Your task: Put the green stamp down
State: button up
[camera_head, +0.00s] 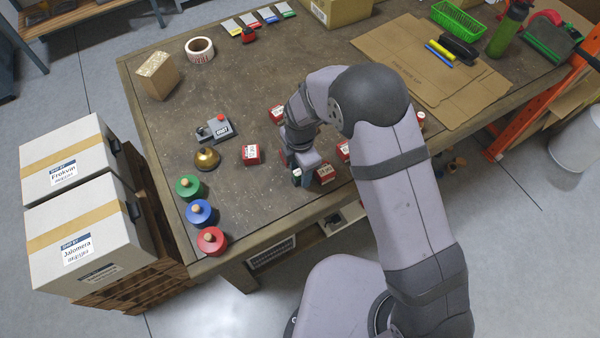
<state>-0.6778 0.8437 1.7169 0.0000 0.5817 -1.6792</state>
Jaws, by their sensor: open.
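My gripper (305,178) is to the right of the stamps, over the table's front part among small red-and-white boxes, and is open. My arm hides part of the gripper, and the space between its fingers is hard to see. The gripper is well apart from the green stamp.
A tape roll (199,49), brown box (157,76) and flat cardboard (400,50) lie farther back. The middle of the table is clear.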

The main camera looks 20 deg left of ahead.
jog(key=shift+f, duration=0.2)
jog(key=shift+c, duration=0.7)
grip_shut()
jog(key=shift+r, duration=0.1)
jog(key=shift+r+b, duration=1.4)
jog(key=shift+r, duration=3.5)
